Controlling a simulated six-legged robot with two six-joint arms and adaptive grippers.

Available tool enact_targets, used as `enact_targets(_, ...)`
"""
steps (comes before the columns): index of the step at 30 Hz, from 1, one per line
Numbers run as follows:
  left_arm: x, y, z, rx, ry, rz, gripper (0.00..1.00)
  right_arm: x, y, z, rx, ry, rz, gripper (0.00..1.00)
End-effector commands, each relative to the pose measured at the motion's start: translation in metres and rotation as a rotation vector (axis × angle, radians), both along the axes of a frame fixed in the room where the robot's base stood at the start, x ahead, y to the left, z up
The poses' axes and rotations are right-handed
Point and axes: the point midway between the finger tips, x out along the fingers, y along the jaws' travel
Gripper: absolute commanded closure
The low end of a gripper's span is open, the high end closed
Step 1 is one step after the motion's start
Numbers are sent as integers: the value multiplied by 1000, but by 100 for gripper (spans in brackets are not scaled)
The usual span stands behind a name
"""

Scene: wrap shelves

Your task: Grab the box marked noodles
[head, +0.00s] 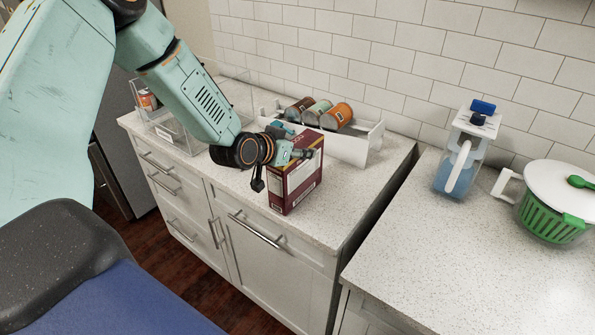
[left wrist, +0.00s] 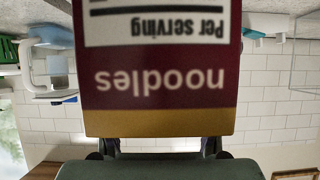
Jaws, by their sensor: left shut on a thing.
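In the left wrist view the box (left wrist: 160,95) fills the middle, upside down, with the word "noodles" readable above a gold band. My left gripper (head: 303,154) is at the upper part of the box and shut on it. Its fingers are mostly hidden behind the box in the left wrist view. I cannot tell whether the box touches the counter. My right gripper is not in view.
A white rack (head: 352,150) with several cans stands behind the box. A clear bin (head: 181,137) with a can is at the left. A gap splits the counters; a water pitcher (head: 463,160) and a green salad spinner (head: 549,214) stand on the right one.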

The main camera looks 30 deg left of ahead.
Motion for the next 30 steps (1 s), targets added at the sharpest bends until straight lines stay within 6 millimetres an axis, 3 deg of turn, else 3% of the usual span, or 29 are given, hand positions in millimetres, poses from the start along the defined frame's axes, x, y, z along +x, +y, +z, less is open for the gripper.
enact_targets(13, 1, 0, 2, 1, -5, 0, 100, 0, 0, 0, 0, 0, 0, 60)
enact_targets(24, 2, 0, 4, 2, -7, 0, 100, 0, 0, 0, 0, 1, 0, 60)
enact_targets(30, 2, 0, 29, 0, -10, 1, 100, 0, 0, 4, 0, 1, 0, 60)
